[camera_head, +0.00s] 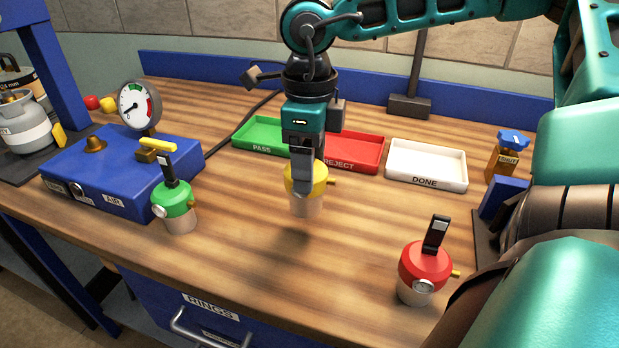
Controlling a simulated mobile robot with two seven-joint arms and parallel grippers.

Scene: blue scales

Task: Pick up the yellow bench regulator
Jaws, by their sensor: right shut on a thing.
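The yellow bench regulator (306,202) is near the middle of the bench, with a yellow top, a pale lower body and a small brass fitting on its right. My right gripper (303,180) comes down from above and is shut on the regulator's top. The regulator is upright, and a dark shadow lies below it on the wood, a little apart from its base, so it seems to hang just above the bench. The gripper hides its upper part. My left gripper is not in view.
A green regulator (176,200) stands left and a red one (424,270) front right. Behind are PASS (262,150), REJECT (378,143) and DONE (440,181) trays. A blue AIR box (110,190) with a gauge (139,106) is left. Bare wood surrounds the held regulator.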

